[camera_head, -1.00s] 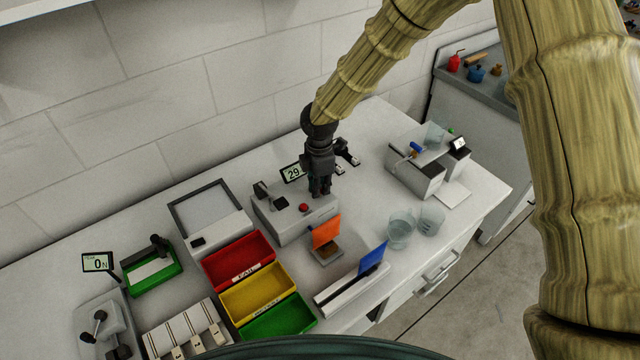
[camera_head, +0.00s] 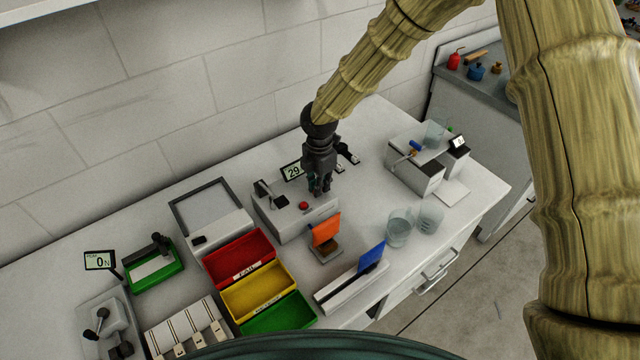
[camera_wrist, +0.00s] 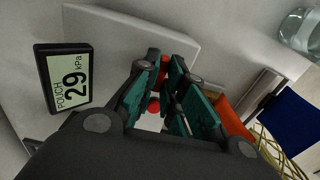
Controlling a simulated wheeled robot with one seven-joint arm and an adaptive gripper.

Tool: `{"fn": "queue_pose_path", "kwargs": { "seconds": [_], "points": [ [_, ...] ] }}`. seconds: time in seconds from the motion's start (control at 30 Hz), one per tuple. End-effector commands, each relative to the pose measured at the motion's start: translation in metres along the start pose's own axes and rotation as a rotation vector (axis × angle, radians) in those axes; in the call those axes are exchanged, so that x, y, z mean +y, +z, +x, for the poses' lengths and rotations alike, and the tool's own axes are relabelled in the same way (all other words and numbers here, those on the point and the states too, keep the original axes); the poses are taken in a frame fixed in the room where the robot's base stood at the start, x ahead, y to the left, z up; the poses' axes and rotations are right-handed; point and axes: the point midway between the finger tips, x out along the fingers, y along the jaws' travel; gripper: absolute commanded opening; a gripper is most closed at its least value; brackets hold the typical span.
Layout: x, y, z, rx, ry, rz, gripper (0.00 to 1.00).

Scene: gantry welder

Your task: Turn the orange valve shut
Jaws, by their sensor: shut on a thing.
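My gripper (camera_head: 319,190) points down over the light grey device with the 29 kPa "POUCH" display (camera_head: 292,171). In the wrist view, its teal-padded fingers (camera_wrist: 166,82) are closed around a small red-orange piece (camera_wrist: 164,68), which looks like the orange valve's handle. The fingers hide most of it, so I cannot tell its angle. In the head view the valve is hidden behind the gripper. The display (camera_wrist: 70,78) also shows at the left of the wrist view. A red button (camera_head: 303,206) sits on the device beside the fingers.
An orange panel on a small stand (camera_head: 325,232) and a blue panel (camera_head: 371,256) stand in front of the device. Two clear beakers (camera_head: 399,230) are to the right. Red, yellow and green bins (camera_head: 258,290) are to the left. The wall is close behind.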

Motion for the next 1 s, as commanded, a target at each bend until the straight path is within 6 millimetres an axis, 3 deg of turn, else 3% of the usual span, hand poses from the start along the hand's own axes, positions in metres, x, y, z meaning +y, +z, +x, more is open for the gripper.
{"fn": "queue_pose_path", "kwargs": {
  "seconds": [0.03, 0.1, 0.2, 0.6, 1.0],
  "points": [
    [-0.002, -0.002, 0.003, 0.003, -0.004, -0.003, 0.00],
    [-0.002, -0.002, 0.002, 0.003, -0.004, -0.002, 0.20],
    [-0.002, -0.002, 0.002, 0.002, -0.003, -0.001, 0.32],
    [-0.001, 0.000, -0.006, 0.000, 0.000, 0.001, 0.32],
    [0.000, 0.000, -0.072, 0.000, 0.001, 0.001, 0.32]
  ]
}}
